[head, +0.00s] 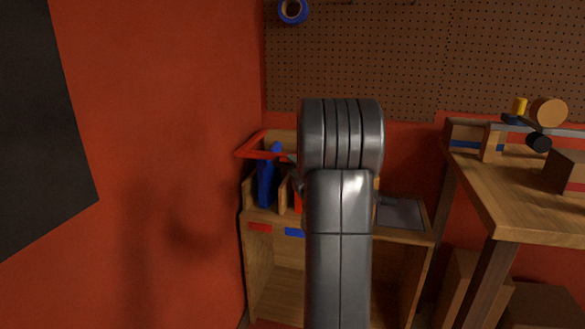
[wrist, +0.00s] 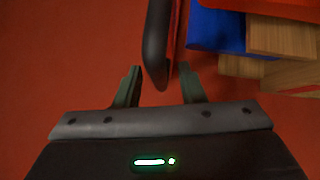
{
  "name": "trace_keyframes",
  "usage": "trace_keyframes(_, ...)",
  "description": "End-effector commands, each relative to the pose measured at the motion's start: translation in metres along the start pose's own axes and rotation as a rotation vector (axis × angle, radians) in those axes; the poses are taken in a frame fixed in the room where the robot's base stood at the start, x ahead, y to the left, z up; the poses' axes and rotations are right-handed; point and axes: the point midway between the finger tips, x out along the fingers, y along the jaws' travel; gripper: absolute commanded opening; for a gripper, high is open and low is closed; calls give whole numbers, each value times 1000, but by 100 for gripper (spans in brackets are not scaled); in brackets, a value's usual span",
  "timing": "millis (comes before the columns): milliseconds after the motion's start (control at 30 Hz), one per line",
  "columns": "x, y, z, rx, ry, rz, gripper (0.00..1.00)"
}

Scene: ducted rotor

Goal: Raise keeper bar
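The keeper bar appears to be the red bar (head: 262,154) across the upper left front of the small wooden cabinet in the head view. Its right part is hidden behind my arm. In the wrist view a dark rounded piece (wrist: 156,45), perhaps the bar's grip, hangs down with a thin red strip along its right side. My gripper (wrist: 160,72) is open. The lower end of the dark piece lies between its two fingertips in the picture, with a gap on each side; I cannot tell contact or depth. The head view hides the gripper behind the arm.
A blue bottle-like object (head: 266,183) stands in the cabinet behind the bar; blue also shows in the wrist view (wrist: 215,30). A red wall (head: 160,120) is close on the left. A wooden workbench (head: 500,185) with tools stands at the right.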

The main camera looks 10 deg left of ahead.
Motion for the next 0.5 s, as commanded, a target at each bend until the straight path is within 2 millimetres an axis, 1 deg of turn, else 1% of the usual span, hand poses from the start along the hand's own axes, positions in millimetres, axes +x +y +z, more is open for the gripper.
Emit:
trace_keyframes(33,5,0,0,0,0,1,36)
trace_keyframes(167,11,0,0,0,-1,0,36)
trace_keyframes(433,13,0,0,0,-1,0,36)
trace_keyframes(467,13,0,0,0,-1,0,32)
trace_keyframes(500,13,0,0,0,-1,0,24)
